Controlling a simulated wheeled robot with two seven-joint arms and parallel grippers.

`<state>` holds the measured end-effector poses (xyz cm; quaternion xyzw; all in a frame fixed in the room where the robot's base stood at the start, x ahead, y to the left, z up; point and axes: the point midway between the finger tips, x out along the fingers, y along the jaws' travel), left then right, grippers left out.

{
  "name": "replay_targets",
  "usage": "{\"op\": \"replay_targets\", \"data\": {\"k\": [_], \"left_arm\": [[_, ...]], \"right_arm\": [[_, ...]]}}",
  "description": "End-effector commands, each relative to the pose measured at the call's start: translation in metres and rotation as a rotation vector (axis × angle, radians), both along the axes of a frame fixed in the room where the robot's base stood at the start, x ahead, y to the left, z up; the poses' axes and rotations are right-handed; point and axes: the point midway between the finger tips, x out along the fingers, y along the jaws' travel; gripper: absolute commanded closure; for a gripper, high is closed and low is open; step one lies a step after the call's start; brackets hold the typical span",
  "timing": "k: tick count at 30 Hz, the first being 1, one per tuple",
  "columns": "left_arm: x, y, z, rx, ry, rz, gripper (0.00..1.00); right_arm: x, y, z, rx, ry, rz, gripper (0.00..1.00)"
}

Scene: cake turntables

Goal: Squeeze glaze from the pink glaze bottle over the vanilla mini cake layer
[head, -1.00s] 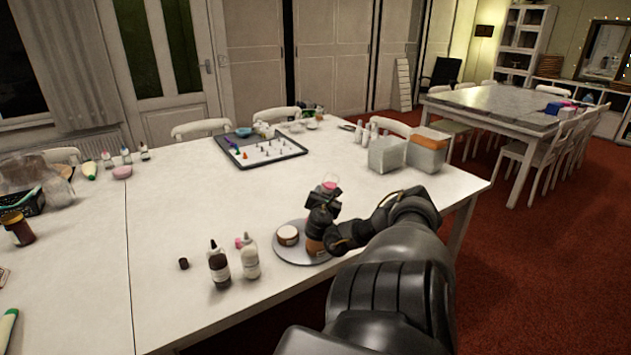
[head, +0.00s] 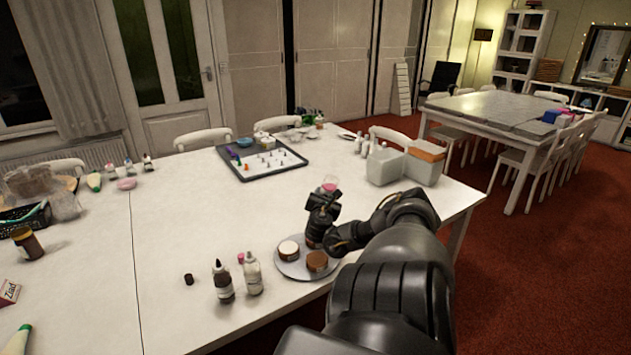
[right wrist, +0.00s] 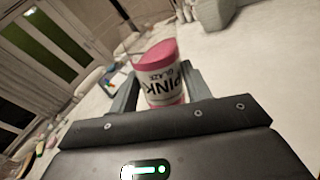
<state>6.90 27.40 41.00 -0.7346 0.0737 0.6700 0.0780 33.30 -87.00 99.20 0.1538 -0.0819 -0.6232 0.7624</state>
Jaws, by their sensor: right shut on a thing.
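My right gripper (head: 322,212) is shut on the pink glaze bottle (head: 331,185), whose pink end shows above the fingers. The nozzle is hidden, and no glaze stream can be made out. Below the gripper is a round grey turntable (head: 294,271) with a light-topped mini cake (head: 289,249), likely the vanilla one, and a brown-topped one (head: 317,261). The gripper is over the turntable's back right part, where another brown shape is mostly hidden. My left gripper is out of view.
A dark bottle (head: 223,284) and a white bottle (head: 253,276) stand left of the turntable, near a pink cap (head: 241,258) and a dark cap (head: 188,279). A tray (head: 262,160) and a grey box (head: 387,166) are further back. The table's middle is clear.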

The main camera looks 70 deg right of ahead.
Motion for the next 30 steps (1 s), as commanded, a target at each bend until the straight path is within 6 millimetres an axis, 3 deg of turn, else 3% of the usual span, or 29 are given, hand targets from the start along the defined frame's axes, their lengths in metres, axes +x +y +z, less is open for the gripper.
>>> {"op": "replay_targets", "data": {"k": [1, 17, 23, 30], "left_arm": [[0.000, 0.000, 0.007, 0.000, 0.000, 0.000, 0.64], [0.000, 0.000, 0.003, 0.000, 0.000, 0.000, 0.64], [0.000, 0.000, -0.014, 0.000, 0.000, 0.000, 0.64], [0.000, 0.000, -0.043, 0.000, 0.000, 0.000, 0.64]], "right_arm": [[0.000, 0.000, 0.006, 0.000, -0.001, 0.000, 0.61], [0.000, 0.000, 0.003, -0.001, -0.001, 0.000, 0.61], [0.000, 0.000, -0.017, 0.000, -0.002, -0.001, 0.61], [0.000, 0.000, -0.056, -0.001, -0.002, 0.000, 0.61]]}}
